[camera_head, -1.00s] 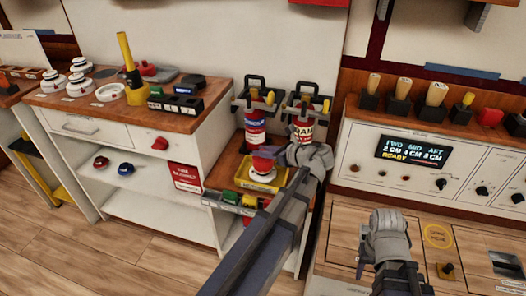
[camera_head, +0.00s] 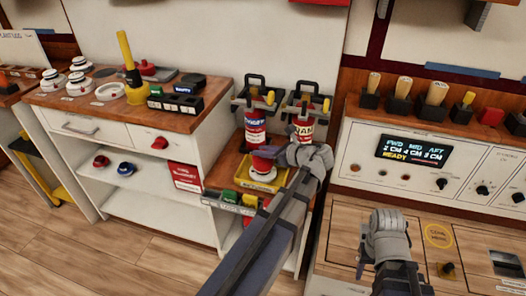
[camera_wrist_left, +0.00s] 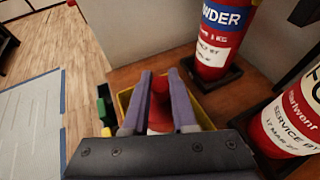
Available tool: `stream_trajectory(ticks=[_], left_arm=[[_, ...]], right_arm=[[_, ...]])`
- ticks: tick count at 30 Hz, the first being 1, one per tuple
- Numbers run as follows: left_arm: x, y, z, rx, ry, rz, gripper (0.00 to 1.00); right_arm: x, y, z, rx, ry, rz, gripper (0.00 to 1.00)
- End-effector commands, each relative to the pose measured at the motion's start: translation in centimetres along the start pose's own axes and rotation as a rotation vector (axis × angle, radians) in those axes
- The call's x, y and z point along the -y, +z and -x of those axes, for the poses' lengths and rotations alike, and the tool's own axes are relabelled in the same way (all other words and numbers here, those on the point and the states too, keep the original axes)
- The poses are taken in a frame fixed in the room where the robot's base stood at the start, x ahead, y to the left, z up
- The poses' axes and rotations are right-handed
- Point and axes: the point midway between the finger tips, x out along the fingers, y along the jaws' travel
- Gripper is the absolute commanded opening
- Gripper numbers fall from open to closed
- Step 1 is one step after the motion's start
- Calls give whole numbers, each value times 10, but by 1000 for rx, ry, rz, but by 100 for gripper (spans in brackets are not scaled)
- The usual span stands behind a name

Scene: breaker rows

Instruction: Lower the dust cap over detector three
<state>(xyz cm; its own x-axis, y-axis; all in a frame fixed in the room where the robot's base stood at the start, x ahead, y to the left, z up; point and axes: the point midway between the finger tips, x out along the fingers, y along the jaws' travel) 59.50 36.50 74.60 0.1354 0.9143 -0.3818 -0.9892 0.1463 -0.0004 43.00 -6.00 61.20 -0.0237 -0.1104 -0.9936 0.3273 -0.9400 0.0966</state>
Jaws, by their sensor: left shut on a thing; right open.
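My left gripper (camera_head: 277,154) is shut on a red cap-like piece (camera_head: 263,163) at the yellow tray (camera_head: 243,176). In the left wrist view the red piece (camera_wrist_left: 159,118) sits between the two fingers (camera_wrist_left: 162,98), with the yellow tray around and below it. I cannot tell whether it touches the tray. White round detectors (camera_head: 78,82) stand on the wooden top of the cabinet at the left; their numbers are not readable. Red (camera_head: 101,161) and blue (camera_head: 125,168) caps lie on the shelf below. My right gripper (camera_head: 365,262) is open and empty, above the right counter.
Two red fire extinguishers (camera_head: 255,128) stand right behind the tray. Green and dark items in a rack (camera_head: 230,201) are in front of it. A yellow-handled tool (camera_head: 127,60) rises from the cabinet top. A control panel (camera_head: 413,151) stands at the right.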

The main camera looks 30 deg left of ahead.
Motion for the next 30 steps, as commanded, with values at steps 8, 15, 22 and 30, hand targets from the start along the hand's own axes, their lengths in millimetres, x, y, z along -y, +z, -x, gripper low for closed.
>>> stream_trajectory(ticks=[8, 15, 22, 30], left_arm=[[0, 0, 0, 0, 0, 0, 0], [0, -1, 0, 0, 0, 0, 0], [0, -5, -2, 0, 0, 0, 0], [0, -11, -5, 0, 0, 0, 0]], right_arm=[[0, 0, 0, 0, 0, 0, 50], [0, 0, -1, 0, 0, 0, 50], [1, 0, -6, 0, 0, 0, 50], [1, -1, -12, 0, 0, 0, 50]])
